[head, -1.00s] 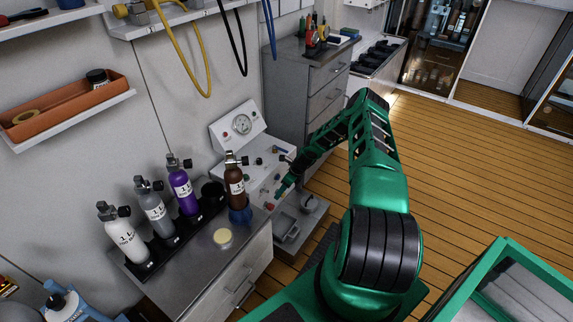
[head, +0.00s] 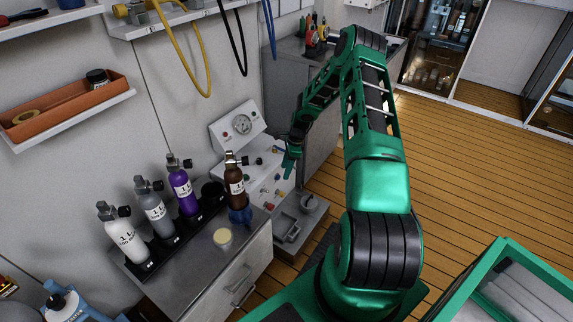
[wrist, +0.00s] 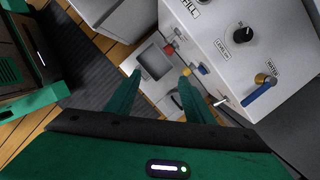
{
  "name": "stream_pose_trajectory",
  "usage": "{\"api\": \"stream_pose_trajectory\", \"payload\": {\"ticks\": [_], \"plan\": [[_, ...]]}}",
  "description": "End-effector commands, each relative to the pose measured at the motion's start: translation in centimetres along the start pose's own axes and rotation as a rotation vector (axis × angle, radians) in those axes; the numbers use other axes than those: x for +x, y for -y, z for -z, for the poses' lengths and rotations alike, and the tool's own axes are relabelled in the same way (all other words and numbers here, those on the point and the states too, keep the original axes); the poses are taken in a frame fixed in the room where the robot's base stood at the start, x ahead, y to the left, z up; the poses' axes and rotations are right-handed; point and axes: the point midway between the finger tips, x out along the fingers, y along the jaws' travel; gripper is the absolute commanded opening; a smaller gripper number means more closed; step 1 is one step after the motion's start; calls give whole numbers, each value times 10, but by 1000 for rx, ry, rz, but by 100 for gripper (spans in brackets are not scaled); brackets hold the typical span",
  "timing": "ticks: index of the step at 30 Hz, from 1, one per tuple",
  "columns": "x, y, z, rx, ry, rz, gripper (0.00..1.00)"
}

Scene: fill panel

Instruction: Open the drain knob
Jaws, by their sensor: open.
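The white fill panel (head: 223,137) stands against the wall in the head view, with a round gauge and several small knobs. In the wrist view, the panel (wrist: 222,78) carries a red knob (wrist: 169,48), a yellow knob (wrist: 203,69), a black dial (wrist: 244,34) and a blue-handled valve (wrist: 262,88). I cannot read which is the drain knob. My gripper (wrist: 162,72) is open and empty, its fingers apart in front of the panel's lower edge. In the head view my gripper (head: 289,170) hangs above the panel's right side, fingers pointing down.
Wooden floor (head: 470,170) to the right is clear.

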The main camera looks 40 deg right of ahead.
Motion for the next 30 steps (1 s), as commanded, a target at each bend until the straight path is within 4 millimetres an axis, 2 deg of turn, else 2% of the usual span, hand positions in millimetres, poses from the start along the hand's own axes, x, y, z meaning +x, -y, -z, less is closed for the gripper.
{"api": "stream_pose_trajectory", "payload": {"ticks": [3,9,25,28,30], "plan": [[-18,-3,-2,-53,-21,-3,48],[-35,-8,-3,-106,-42,-10,48],[-46,-11,-4,-137,-54,-12,48],[-64,-16,-6,-185,-74,-16,48],[-84,-22,-8,-241,-97,-21,48]]}}
